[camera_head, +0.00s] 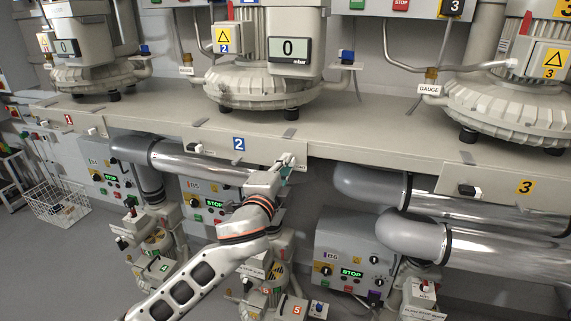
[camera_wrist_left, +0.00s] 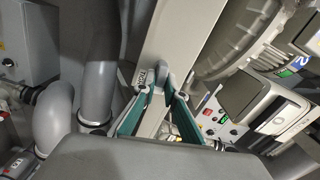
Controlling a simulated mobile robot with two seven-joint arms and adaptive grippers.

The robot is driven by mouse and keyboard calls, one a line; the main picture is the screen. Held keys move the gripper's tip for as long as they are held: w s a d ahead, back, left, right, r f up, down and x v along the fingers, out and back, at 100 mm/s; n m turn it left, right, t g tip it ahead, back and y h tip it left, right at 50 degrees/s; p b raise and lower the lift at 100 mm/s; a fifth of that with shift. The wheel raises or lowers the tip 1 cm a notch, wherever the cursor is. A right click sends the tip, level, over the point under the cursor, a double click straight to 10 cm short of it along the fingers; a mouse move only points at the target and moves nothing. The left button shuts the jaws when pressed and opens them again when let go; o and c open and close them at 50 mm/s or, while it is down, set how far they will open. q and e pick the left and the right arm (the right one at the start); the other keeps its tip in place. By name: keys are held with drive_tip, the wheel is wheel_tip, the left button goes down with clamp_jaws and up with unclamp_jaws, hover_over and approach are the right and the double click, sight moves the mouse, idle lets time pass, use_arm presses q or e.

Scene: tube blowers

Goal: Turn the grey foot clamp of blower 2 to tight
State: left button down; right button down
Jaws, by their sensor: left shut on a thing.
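Blower 2 (camera_head: 265,75) stands on the long beige bench at top centre in the head view. Its ribbed housing also shows in the left wrist view (camera_wrist_left: 240,38). My left gripper (camera_head: 286,168) is at the bench's front edge, right of the blue number 2 plate. In the left wrist view its teal fingers (camera_wrist_left: 160,88) are closed around a grey lever, which I take as the foot clamp (camera_wrist_left: 165,78), at the beam's edge. A small label (camera_wrist_left: 139,74) sits beside it; its text is hard to read. The fingers hide part of the lever. My right gripper is not in view.
The bench (camera_head: 350,130) runs across the picture. Large grey pipes (camera_head: 470,235) pass beneath it at the right, above a control box (camera_head: 350,262) with a STOP display. Blower 3 (camera_head: 515,105) stands on the right. Floor machines (camera_head: 275,270) stand below my left arm.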

use_arm(q)
drive_tip(key=shift+f+m, duration=0.1)
drive_tip(key=shift+m, duration=0.7)
drive_tip(key=c, duration=2.1)
unclamp_jaws()
drive_tip(key=v, duration=1.2)
